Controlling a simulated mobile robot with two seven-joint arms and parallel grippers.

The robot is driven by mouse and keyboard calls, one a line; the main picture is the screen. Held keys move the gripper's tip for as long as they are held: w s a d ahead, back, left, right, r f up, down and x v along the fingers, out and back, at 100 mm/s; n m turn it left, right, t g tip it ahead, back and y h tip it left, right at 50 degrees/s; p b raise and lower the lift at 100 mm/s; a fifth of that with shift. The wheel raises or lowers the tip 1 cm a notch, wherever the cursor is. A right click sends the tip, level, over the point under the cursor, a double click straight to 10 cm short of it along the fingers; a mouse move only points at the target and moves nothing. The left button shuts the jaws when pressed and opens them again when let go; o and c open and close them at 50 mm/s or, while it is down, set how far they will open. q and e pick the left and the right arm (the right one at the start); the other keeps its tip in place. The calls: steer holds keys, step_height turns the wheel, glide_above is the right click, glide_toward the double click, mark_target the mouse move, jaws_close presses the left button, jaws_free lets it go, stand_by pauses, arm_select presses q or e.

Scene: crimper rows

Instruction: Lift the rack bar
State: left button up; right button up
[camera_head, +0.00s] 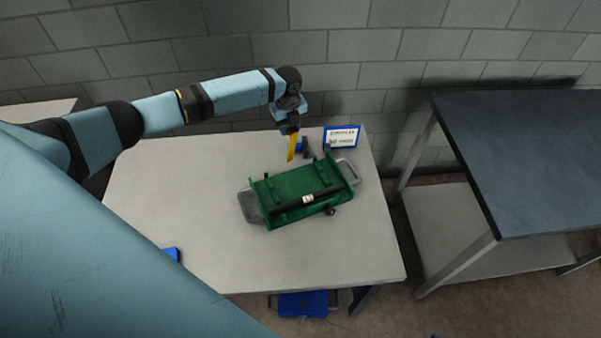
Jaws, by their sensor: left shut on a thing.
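A green rack (275,189) with grey end handles lies tilted in the picture on the pale table. A dark bar (325,193) with a small white label runs lengthwise along it; I take this for the rack bar. My left gripper (291,131) is above the table behind the rack, apart from the bar. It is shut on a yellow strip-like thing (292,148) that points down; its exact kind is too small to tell. My right gripper is out of view.
A blue-framed sign (342,137) and small dark and blue items stand behind the rack. A dark-topped table (520,150) stands at the right. A blue case (303,304) shows below the front edge.

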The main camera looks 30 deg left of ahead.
arm_select(q)
steer(key=w+a+b, duration=0.2)
steer(key=w+a, duration=0.1)
steer(key=a, duration=0.2)
steer(key=shift+w+f, duration=0.15)
steer(key=shift+w, duration=0.15)
steer(key=o, duration=0.8)
steer(key=shift+s, duration=0.1)
steer(key=shift+c, duration=0.2)
